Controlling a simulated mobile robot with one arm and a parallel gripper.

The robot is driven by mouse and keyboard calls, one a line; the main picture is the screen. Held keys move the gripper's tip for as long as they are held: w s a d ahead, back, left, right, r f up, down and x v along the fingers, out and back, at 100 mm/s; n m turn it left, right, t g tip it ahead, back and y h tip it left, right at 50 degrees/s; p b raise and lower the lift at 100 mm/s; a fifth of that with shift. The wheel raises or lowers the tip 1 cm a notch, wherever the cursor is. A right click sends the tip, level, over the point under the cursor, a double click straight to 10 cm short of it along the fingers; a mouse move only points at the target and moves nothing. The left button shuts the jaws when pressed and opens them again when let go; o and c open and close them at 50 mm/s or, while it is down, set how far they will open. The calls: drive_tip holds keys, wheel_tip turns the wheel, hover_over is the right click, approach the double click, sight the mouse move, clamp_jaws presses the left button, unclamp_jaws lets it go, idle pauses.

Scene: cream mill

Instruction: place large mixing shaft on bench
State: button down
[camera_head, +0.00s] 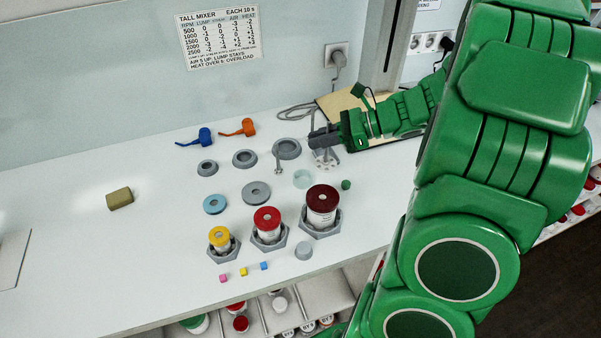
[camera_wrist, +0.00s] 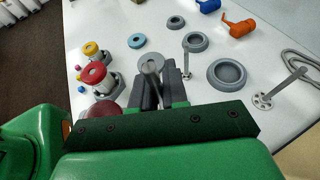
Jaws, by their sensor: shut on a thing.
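My gripper (camera_head: 320,138) is over the bench (camera_head: 120,260) at the back right of the laid-out parts. A grey shaft with a holed disc foot (camera_wrist: 262,100) stands on the bench to the right of the fingers. A thinner shaft (camera_head: 278,163) stands near the large grey ring (camera_head: 288,148); it also shows in the wrist view (camera_wrist: 186,62).
Three cups with yellow (camera_head: 219,236), red (camera_head: 267,217) and dark red (camera_head: 323,198) lids stand in hexagonal holders at the front. Blue (camera_head: 205,137) and orange (camera_head: 247,128) parts lie at the back. The bench's left side is mostly clear around an olive block (camera_head: 120,198).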

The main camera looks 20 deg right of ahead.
sight(328, 161)
drive_tip(key=shift+f, duration=3.95)
drive_tip(key=shift+f, duration=0.15)
drive_tip(key=c, duration=1.1)
unclamp_jaws()
drive_tip(key=shift+c, duration=0.2)
